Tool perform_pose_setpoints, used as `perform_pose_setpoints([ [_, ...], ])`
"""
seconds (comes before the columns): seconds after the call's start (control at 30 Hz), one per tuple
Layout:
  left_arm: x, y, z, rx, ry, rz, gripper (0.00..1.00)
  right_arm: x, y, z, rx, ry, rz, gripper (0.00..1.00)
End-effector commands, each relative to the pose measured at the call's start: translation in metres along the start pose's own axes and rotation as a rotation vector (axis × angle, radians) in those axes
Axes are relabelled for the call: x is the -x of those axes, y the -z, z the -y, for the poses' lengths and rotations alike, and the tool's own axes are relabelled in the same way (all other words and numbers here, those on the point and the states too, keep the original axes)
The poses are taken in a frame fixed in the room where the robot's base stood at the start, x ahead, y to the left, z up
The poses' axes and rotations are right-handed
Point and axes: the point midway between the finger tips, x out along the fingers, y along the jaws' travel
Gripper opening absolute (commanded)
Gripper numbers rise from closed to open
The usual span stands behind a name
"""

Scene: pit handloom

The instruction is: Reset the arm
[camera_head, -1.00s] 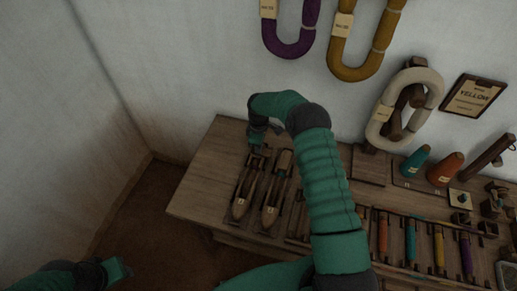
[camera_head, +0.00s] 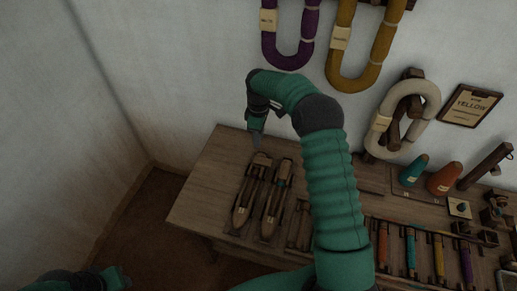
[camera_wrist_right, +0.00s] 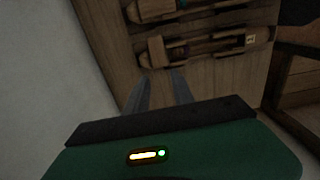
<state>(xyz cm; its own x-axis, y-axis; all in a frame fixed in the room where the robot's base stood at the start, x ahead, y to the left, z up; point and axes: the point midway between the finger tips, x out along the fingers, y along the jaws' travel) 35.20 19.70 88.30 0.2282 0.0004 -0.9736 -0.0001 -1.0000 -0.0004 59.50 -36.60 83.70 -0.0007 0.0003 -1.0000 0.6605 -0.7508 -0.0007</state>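My right gripper (camera_head: 257,136) is raised a little above the back left part of the wooden bench (camera_head: 205,178). In the right wrist view its two fingers (camera_wrist_right: 160,88) stand apart with nothing between them. Two wooden boat shuttles lie side by side below it, a left one (camera_head: 243,203) and a right one (camera_head: 275,203). Both shuttles also show in the right wrist view, one nearer the fingers (camera_wrist_right: 200,48) and one at the top edge (camera_wrist_right: 155,10). My left gripper (camera_head: 118,277) is at the bottom left, off the bench, mostly dark and cut off.
Colored bobbins (camera_head: 411,250) lie in a row on the bench's right part. Teal (camera_head: 413,170) and orange (camera_head: 444,178) cones stand behind them. Yarn hanks (camera_head: 375,60) and a "YELLOW" sign (camera_head: 470,104) hang on the wall. The bench's left end is bare.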

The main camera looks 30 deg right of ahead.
Motion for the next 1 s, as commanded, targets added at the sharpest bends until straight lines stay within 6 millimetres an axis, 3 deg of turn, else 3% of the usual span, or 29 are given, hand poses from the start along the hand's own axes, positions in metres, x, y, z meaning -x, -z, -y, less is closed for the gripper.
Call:
perform_pose_setpoints([
  [0.1,0.002,0.001,0.000,0.000,0.000,0.000,0.36,0.023,0.001,0.000,0.001,0.000,-0.001,0.29],
  [0.2,0.003,0.001,0.000,0.000,0.000,0.000,0.36,0.032,0.000,0.000,0.001,0.001,0.000,0.29],
  [0.73,0.004,0.001,0.000,0.000,0.000,0.000,0.36,0.037,0.002,0.004,-0.002,-0.001,0.000,0.29],
  [0.87,0.012,0.003,0.000,0.000,0.000,0.000,0.36,0.055,0.015,0.038,-0.045,-0.027,-0.008,0.29],
  [1.0,0.025,0.006,0.000,0.000,0.000,0.000,0.36,0.082,0.017,0.116,-0.194,-0.076,-0.045,0.29],
])
